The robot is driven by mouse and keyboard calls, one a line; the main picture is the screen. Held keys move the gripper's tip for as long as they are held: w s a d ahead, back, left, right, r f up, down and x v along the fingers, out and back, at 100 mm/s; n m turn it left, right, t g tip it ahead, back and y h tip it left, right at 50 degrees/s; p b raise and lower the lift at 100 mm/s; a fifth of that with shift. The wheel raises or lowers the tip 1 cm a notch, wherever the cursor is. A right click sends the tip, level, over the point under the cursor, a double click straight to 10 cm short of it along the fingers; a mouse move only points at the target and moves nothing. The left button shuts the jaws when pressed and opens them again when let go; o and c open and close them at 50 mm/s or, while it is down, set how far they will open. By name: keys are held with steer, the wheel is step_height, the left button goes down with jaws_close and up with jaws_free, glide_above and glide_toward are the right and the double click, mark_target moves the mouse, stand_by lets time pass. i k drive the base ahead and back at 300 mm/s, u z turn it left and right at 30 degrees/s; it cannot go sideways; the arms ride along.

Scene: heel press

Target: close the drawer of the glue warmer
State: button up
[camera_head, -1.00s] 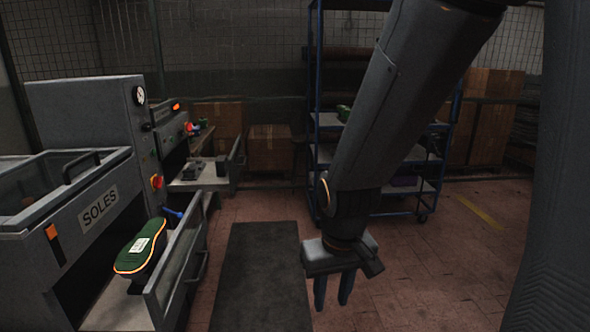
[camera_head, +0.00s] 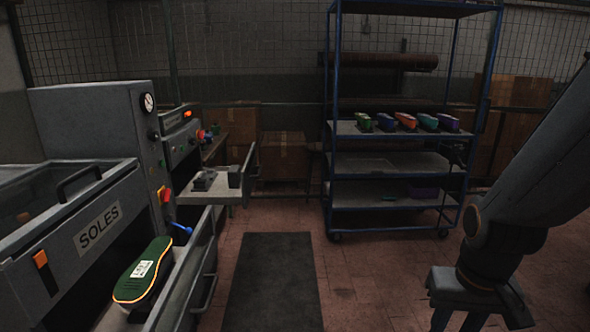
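No label in view reads glue warmer, so I cannot tell for sure which machine is meant. The near grey machine (camera_head: 85,235), marked SOLES, has its drawer (camera_head: 190,275) pulled out at the lower left. A green sole with an orange rim (camera_head: 143,268) lies in it. A second machine (camera_head: 180,143) behind it also has a drawer (camera_head: 222,192) pulled out, with grey blocks (camera_head: 206,180) on it. My gripper (camera_head: 457,321) points down at the lower right, far from both drawers. Its fingers stand apart and look empty; their tips are cut off by the frame edge.
A blue shelf trolley (camera_head: 395,165) with several coloured items stands at the back. Cardboard boxes (camera_head: 284,158) stand by the wall. A dark mat (camera_head: 273,280) lies on the clear floor in front of the drawers.

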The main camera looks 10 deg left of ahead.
mark_target(234, 183)
steer(key=z, duration=0.25)
steer(key=i, duration=1.35)
steer(key=u, duration=1.1)
steer(key=i, duration=1.2)
steer(key=u, duration=0.25)
